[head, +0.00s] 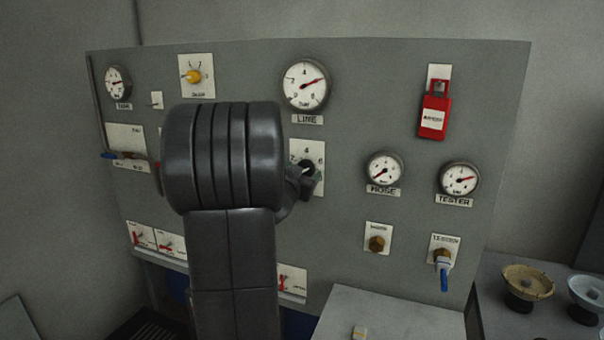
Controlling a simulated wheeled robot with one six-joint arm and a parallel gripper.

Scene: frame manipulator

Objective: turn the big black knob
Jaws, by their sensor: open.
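The big black knob (308,167) sits on a white scale plate (307,150) in the middle of the grey panel, below the LINE gauge. Only a small part of it shows. My dark arm reaches up in front of the panel, and my gripper (301,181) is at the knob, covering its left and lower side. The gripper is open. It is too small and dark to tell whether the fingers lie around the knob or touch it.
The LINE gauge (305,84) is above the knob, with the HOSE gauge (384,169) and TESTER gauge (459,179) to the right. A red padlock (434,114) hangs at upper right. A yellow knob (194,76) is at upper left. A grey box top (385,318) stands below.

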